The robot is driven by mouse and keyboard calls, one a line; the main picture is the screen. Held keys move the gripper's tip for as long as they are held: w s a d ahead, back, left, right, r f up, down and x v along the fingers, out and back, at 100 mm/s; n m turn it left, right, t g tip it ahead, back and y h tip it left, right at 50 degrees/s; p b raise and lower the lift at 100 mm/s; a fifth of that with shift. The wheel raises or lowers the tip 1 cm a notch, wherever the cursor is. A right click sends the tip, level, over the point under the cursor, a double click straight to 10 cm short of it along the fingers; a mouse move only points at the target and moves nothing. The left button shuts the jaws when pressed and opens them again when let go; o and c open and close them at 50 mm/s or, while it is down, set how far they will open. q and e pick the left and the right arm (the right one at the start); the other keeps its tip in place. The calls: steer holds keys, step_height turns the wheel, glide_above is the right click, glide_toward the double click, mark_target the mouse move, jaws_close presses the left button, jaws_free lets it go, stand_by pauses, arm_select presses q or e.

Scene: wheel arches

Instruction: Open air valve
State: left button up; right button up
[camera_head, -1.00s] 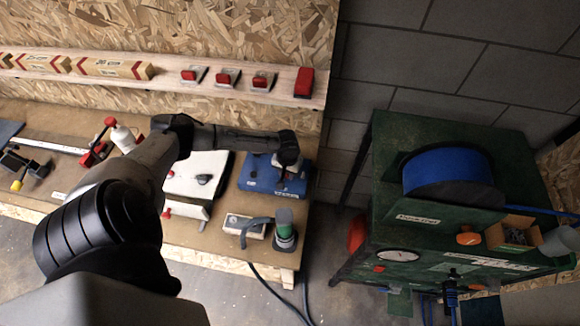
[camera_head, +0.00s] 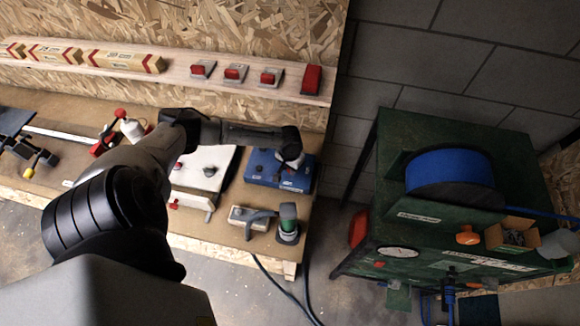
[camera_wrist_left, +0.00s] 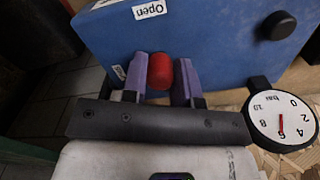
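A blue box (camera_head: 262,167) stands at the right end of the workbench. In the left wrist view the blue box (camera_wrist_left: 215,45) fills the upper part, with an "Open" label (camera_wrist_left: 149,9) and a black knob (camera_wrist_left: 277,25). A red knob (camera_wrist_left: 160,71) sits at its near side. A round pressure gauge (camera_wrist_left: 282,120) is at the right, its red needle visible. My left gripper (camera_wrist_left: 163,78) has its two purple-padded fingers close against both sides of the red knob. In the head view my left wrist hides the fingers. My right gripper is not in view.
A white box (camera_head: 205,168) stands left of the blue one. A green-topped tool (camera_head: 288,222) stands at the bench's front right. A shelf (camera_head: 185,78) with red-topped items runs behind. A green cart (camera_head: 400,155) with a blue hose reel (camera_head: 448,178) stands right, across a gap.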

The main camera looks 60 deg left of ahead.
arm_select(q)
steer(key=o, duration=0.4)
steer(key=shift+o, duration=0.2)
step_height(320, 180, up, 14)
stand_by(0.5)
steer(key=shift+f, duration=0.1)
stand_by(0.5)
